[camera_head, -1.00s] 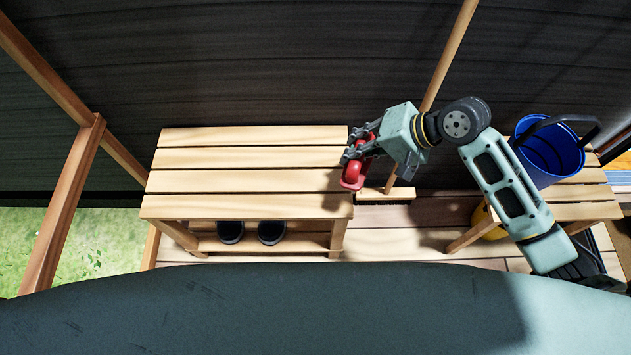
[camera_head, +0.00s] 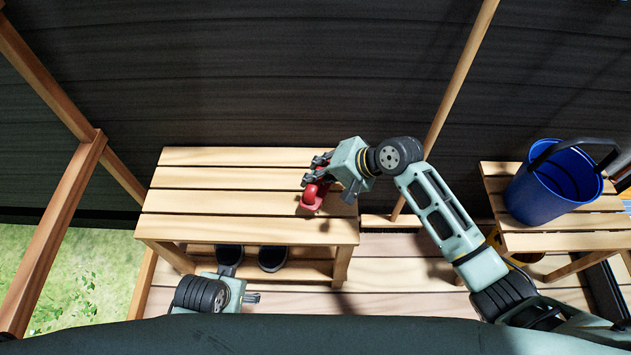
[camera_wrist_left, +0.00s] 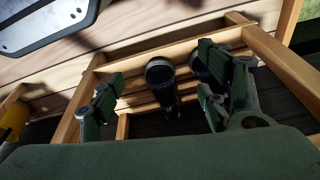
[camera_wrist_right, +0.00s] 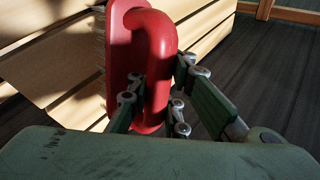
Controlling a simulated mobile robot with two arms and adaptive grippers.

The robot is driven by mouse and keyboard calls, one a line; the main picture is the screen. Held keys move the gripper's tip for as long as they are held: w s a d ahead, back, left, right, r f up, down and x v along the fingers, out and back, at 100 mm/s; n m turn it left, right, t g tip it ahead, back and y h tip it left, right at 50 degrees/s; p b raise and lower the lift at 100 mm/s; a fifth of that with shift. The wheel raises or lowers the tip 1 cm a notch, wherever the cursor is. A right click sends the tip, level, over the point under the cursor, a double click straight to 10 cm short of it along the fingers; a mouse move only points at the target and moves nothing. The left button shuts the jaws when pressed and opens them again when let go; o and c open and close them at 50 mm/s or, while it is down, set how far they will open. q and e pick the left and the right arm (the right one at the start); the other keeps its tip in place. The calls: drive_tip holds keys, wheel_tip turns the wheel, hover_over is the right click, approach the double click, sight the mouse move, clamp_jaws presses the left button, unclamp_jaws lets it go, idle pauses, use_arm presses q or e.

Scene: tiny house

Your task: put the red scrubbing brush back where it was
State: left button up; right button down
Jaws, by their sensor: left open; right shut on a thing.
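The red scrubbing brush (camera_head: 311,197) is in my right gripper (camera_head: 317,178), at the right part of the slatted wooden bench (camera_head: 205,200). In the right wrist view the fingers (camera_wrist_right: 158,100) close around the brush's red loop handle (camera_wrist_right: 158,60), with its bristles facing the slats. I cannot tell whether the brush touches the bench. My left gripper (camera_head: 252,298) is low in front of the bench, partly hidden in the head view. In the left wrist view its fingers (camera_wrist_left: 170,95) are spread apart and empty, with dark boots beyond them.
A pair of dark boots (camera_head: 272,258) stands on the bench's lower shelf. A blue bucket (camera_head: 555,188) stands on a smaller wooden stool (camera_head: 500,185) at the right. A wooden pole (camera_head: 455,90) leans on the dark wall. The left of the bench top is clear.

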wheel_tip(320, 180, down, 2)
drive_tip(key=shift+f+b, duration=0.2)
drive_tip(key=shift+b, duration=0.1)
use_arm(q)
drive_tip(key=shift+w+r, duration=0.15)
drive_tip(key=shift+r, duration=1.6)
use_arm(e)
drive_tip(key=shift+f, duration=0.2)
drive_tip(key=shift+f, duration=0.2)
drive_tip(key=c, duration=1.7)
unclamp_jaws()
drive_tip(key=shift+o, duration=0.2)
